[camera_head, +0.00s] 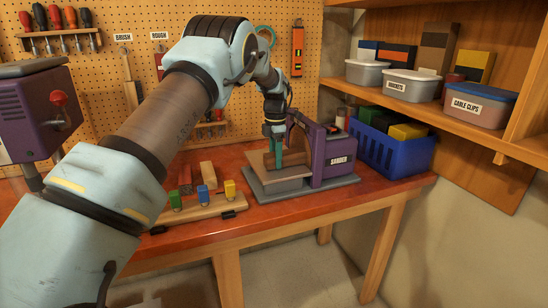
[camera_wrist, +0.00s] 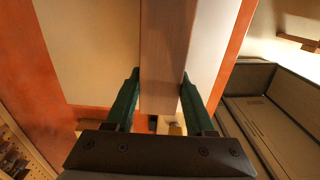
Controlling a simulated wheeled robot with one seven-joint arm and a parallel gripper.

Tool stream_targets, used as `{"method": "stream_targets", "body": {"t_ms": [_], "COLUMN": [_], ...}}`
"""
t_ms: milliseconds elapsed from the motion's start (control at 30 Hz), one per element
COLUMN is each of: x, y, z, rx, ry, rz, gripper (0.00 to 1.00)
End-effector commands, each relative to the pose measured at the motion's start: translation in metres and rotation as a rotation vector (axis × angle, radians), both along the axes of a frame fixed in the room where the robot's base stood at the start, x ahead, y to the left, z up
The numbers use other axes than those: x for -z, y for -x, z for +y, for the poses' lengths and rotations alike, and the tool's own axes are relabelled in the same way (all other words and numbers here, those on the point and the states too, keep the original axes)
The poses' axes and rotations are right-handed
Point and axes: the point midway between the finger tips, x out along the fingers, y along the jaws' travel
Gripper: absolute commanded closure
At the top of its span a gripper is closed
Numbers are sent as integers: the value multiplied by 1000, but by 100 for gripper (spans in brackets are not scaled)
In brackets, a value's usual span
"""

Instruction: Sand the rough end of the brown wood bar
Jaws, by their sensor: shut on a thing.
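My gripper (camera_head: 274,158) is shut on the brown wood bar (camera_wrist: 166,50), with a green finger on each side of it in the wrist view (camera_wrist: 158,92). In the head view the bar (camera_head: 292,158) shows as a brown piece low around the fingers, just above the sander's grey table (camera_head: 278,186). The purple sander (camera_head: 335,168) stands on the bench to the right of my gripper. I cannot tell whether the bar's end touches the disc, or see how rough that end is.
A wooden rack (camera_head: 200,210) with green, blue and yellow blocks and bars lies left on the red bench (camera_head: 160,240). A blue crate (camera_head: 395,150) stands right of the sander. Shelves with labelled tubs (camera_head: 410,85) overhang at right. A purple machine (camera_head: 35,110) stands far left.

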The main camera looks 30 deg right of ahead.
Motion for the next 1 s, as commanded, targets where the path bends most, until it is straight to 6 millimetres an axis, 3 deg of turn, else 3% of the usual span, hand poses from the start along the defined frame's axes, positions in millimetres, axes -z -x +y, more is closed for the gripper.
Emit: {"method": "stream_targets", "body": {"t_ms": [1000], "x": [-2], "y": [12], "z": [-3], "rx": [4], "ry": [6], "rz": [0], "gripper": [100]}}
